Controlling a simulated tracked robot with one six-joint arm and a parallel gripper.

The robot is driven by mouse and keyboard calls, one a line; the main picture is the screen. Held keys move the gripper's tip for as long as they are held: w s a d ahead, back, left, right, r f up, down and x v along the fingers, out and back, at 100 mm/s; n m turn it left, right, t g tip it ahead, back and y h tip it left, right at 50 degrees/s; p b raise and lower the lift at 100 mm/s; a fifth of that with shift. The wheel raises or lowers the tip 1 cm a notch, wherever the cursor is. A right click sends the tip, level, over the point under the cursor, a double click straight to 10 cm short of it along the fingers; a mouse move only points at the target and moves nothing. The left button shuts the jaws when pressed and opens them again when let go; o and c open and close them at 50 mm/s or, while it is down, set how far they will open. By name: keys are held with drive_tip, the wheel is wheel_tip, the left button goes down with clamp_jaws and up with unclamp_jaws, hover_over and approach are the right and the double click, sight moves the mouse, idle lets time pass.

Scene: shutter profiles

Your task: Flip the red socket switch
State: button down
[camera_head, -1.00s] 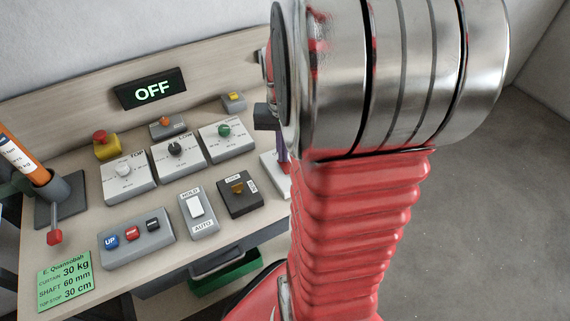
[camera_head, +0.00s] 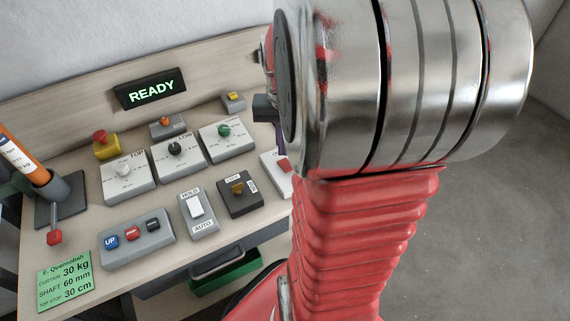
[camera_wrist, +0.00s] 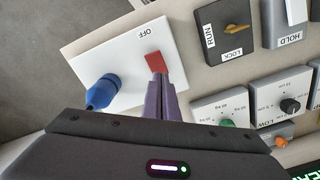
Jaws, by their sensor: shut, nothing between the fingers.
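The red socket switch (camera_wrist: 152,62) sits on a white socket plate (camera_wrist: 185,40) in the wrist view, beside a printed OFF label. A blue plug (camera_wrist: 102,92) is in the same plate. My gripper (camera_wrist: 158,75) has its purple fingers shut and empty, with their tips at the edge of the switch; I cannot tell whether they touch it. In the head view the socket plate (camera_head: 270,160) is partly hidden by my arm, and a bit of the red switch (camera_head: 285,165) shows. The display (camera_head: 151,88) reads READY.
A LOCK/RUN key box (camera_head: 239,200) and a HOLD/AUTO switch (camera_head: 196,213) stand near the plate. Dial boxes (camera_head: 128,184), an emergency button (camera_head: 105,146) and a push-button box (camera_head: 138,246) are on the bench. A green card (camera_head: 65,281) lies at the front left.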

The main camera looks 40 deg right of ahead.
sight(283, 161)
drive_tip(key=shift+r, duration=2.1)
drive_tip(key=s+a+r+n+t, duration=0.1)
drive_tip(key=a+r+n+t, duration=0.1)
drive_tip(key=a, duration=0.5)
drive_tip(key=s+a+r+n+t, duration=0.1)
drive_tip(key=a+n, duration=0.3)
drive_tip(key=a, duration=0.4)
drive_tip(key=s+a+r+n+t, duration=0.2)
drive_tip(key=a+r+n, duration=0.1)
drive_tip(key=a, duration=0.5)
drive_tip(key=shift+a+r+t, duration=0.25)
drive_tip(key=shift+t, duration=0.05)
